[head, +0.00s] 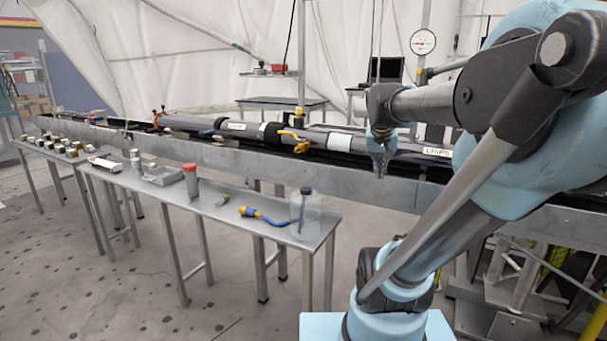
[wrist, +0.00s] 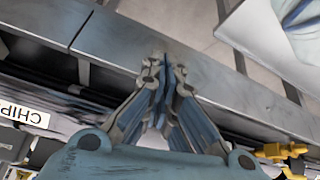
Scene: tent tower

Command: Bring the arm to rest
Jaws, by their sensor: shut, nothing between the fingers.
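My gripper (head: 379,165) hangs pointing down in front of the long grey metal rail, right of the middle in the head view. In the wrist view my gripper (wrist: 163,75) has its two fingers together, with nothing between them. It is over the metal rail (wrist: 110,45), and I cannot tell how far above it. My arm is raised and bent at the right of the head view.
Metal tables stand at left; the nearer one (head: 160,192) holds a clear bottle (head: 305,215), a blue-yellow tool (head: 265,216) and a red-topped container (head: 190,180). Long pipes (head: 340,141) with a yellow valve (head: 293,138) lie along the rail. A gauge (head: 423,42) stands behind.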

